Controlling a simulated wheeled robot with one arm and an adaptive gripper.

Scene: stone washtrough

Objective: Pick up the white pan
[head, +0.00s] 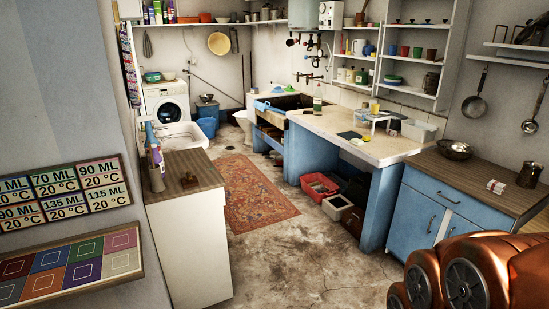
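I cannot pick out a clearly white pan for certain. A round cream-yellow pan or bowl (219,43) hangs on the back wall. A white rectangular tub (419,130) stands at the back of the pale counter (345,139). Two long-handled dark metal utensils, a ladle-like one (474,105) and another (530,125), hang on the right wall. A shiny metal bowl (454,149) sits on the wooden-topped blue cabinet (430,205). My gripper is not in view; copper-coloured links of my arm fill the lower right corner.
A washing machine (168,105) is at the back. A red crate (319,186) and boxes sit under the counter. The floor (280,265) is clear around a red patterned rug (248,195).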

